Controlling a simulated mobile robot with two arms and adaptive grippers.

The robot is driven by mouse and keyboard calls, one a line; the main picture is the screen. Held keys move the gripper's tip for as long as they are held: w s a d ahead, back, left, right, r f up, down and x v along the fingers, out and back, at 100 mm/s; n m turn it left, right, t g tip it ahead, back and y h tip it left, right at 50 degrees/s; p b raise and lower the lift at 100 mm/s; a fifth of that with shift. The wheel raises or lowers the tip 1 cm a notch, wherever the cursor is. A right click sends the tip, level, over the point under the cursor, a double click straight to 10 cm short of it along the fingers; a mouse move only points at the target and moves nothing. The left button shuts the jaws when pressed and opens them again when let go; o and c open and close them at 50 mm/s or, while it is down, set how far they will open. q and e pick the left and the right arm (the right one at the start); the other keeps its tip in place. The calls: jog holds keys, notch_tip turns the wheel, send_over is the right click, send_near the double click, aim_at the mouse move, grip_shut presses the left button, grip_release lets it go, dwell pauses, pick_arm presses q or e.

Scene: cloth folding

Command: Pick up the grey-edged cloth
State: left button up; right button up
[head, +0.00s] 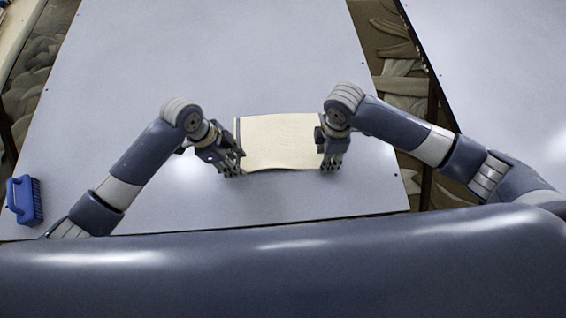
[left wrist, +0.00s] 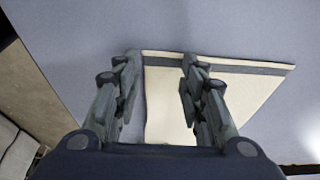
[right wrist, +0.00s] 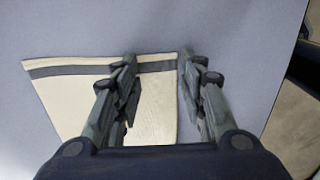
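The cream cloth (head: 280,142) lies on the grey-white table between my two grippers. A dark grey stripe (left wrist: 240,66) runs along one edge of it in the left wrist view, and a grey stripe (right wrist: 70,70) also shows in the right wrist view. My left gripper (head: 236,166) is at the cloth's left side, its fingers apart on either side of a cloth edge. My right gripper (head: 330,163) is at the right side, its fingers also apart around a cloth edge. Neither finger pair is closed on the fabric. The grippers hide parts of both sides of the cloth.
A blue brush (head: 25,200) lies at the table's left edge. The table (head: 215,60) is clear behind the cloth. A second pale table (head: 500,60) stands to the right, across a gap. My own body covers the front of the head view.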

pick_arm(q)
jog(key=shift+s+f, duration=0.1)
jog(key=shift+s, duration=0.05)
pick_arm(e)
jog(key=shift+s+f, duration=0.1)
jog(key=shift+s, duration=0.05)
pick_arm(q)
jog(key=shift+f, duration=0.1)
pick_arm(e)
jog(key=shift+f, duration=0.15)
pick_arm(q)
jog(key=shift+f, duration=0.1)
jog(key=shift+f, duration=0.15)
pick_arm(e)
jog(key=shift+f, duration=0.1)
pick_arm(q)
jog(key=shift+f, duration=0.15)
grip_shut()
pick_arm(e)
jog(key=shift+f, duration=0.15)
grip_shut()
pick_arm(q)
jog(key=shift+r, duration=0.2)
